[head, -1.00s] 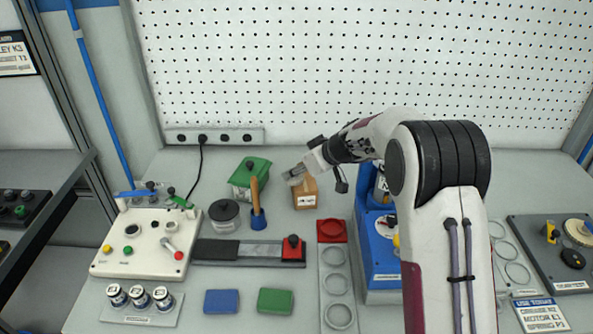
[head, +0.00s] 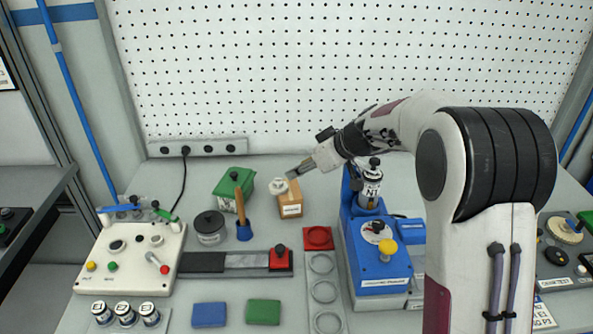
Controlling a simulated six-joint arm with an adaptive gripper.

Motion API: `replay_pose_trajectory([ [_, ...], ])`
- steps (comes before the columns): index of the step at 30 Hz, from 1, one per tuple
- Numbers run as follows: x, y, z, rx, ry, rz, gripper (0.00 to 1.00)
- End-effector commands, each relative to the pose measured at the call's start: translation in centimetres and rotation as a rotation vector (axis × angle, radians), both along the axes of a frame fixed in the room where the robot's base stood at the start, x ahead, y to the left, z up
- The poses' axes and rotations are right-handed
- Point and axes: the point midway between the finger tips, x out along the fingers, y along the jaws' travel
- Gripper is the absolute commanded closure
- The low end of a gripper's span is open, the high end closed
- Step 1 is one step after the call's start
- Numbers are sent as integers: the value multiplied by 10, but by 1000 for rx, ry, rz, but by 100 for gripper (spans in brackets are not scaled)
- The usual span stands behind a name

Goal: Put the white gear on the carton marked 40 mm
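The carton (head: 291,208) is a small brown box with a white label on its front. It stands upright on the bench behind the red square; the label is too small to read. The white gear (head: 276,186) shows at the carton's upper left edge, over its top. Whether it rests on the carton or sits slightly above it cannot be told. My gripper (head: 290,177) reaches in from the right, its fingertips at the gear's right side. The fingers are seen side-on, so their opening and any hold on the gear are unclear.
A blue machine (head: 375,255) stands to the right. A red square (head: 318,238) lies in front.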

Motion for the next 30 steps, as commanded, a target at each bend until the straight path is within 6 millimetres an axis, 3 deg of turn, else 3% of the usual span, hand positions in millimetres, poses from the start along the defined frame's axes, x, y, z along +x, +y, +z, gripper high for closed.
replay_pose_trajectory([
  [30, -5, -4, 7, 0, 2, -3, 65],
])
